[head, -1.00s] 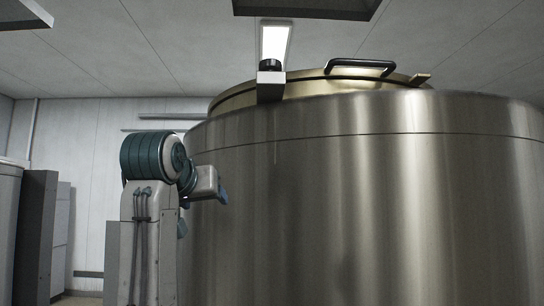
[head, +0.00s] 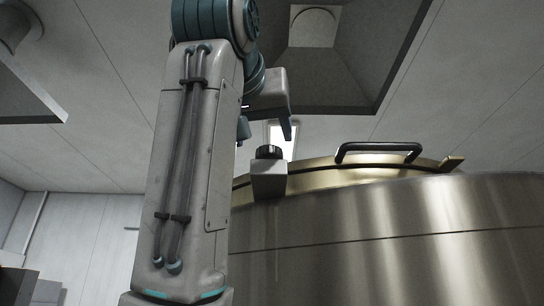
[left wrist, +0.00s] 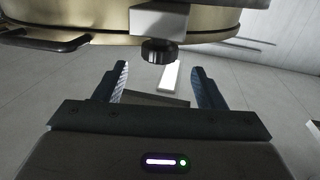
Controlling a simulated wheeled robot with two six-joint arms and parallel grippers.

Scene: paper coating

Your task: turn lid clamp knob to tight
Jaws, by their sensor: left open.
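The black round clamp knob (head: 268,152) sits on top of a light grey clamp block (head: 268,180) at the edge of the brass-coloured lid (head: 330,179). In the left wrist view the picture is upside down, and the knob (left wrist: 159,51) hangs below the block (left wrist: 157,20). My left gripper (head: 266,128) is open and empty, above the knob with its fingers pointing down. In the left wrist view the knob appears beyond the fingertips (left wrist: 159,73), in line with the gap between them. My right gripper is not in view.
The lid covers a large steel tank (head: 390,245) that fills the right side. A black bar handle (head: 378,147) stands on the lid to the right of the knob. A dark grey hood (head: 345,60) hangs overhead.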

